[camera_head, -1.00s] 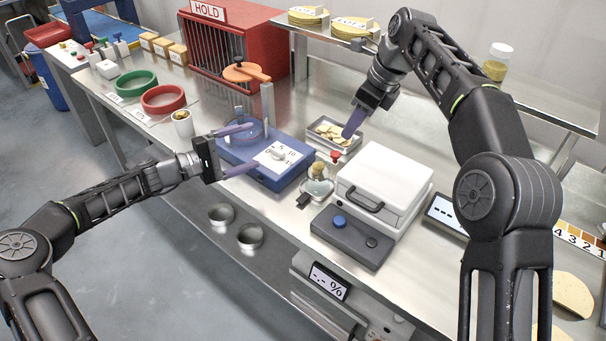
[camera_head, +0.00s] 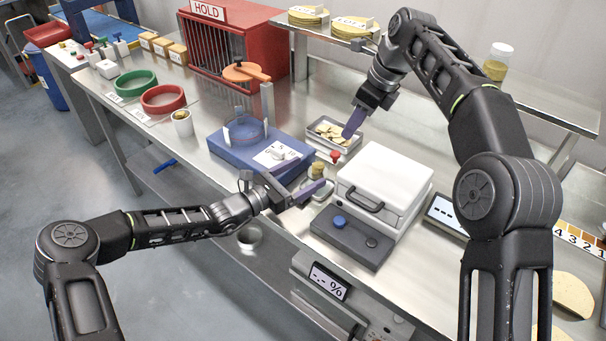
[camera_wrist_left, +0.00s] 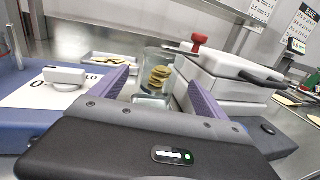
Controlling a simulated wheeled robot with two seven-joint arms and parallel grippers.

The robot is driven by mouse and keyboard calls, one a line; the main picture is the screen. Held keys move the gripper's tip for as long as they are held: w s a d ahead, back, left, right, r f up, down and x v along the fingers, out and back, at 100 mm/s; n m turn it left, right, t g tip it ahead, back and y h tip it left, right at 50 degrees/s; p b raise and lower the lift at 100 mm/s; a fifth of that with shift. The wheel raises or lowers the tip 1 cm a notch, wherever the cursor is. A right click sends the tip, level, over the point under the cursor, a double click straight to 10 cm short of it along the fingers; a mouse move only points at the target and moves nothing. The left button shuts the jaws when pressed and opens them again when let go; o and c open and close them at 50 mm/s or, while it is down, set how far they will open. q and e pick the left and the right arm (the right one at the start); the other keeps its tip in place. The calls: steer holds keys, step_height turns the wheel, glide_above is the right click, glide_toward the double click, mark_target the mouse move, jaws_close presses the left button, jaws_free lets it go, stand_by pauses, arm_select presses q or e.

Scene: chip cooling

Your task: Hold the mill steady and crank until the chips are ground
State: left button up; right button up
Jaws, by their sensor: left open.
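The mill (camera_head: 318,171) is a small clear glass jar holding several round chips, with a crank ending in a red knob (camera_head: 336,155). In the left wrist view the mill (camera_wrist_left: 159,76) stands upright between my purple fingers, seemingly just beyond their tips, and its red knob (camera_wrist_left: 198,41) is up to the right. My left gripper (camera_head: 303,181) is open at the mill's near side; I cannot tell whether it touches. My right gripper (camera_head: 356,121) hangs above a small metal tray of chips (camera_head: 352,148), behind the mill; its opening is unclear.
A white-lidded device (camera_head: 385,180) stands close on the mill's right. A blue machine (camera_head: 228,150) with a glass bowl and orange lid stands on its left. A red HOLD cage (camera_head: 265,50) is at the back.

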mark_target(326, 162)
arm_select(q)
steer(key=shift+x, duration=3.85)
steer(key=shift+c, duration=0.4)
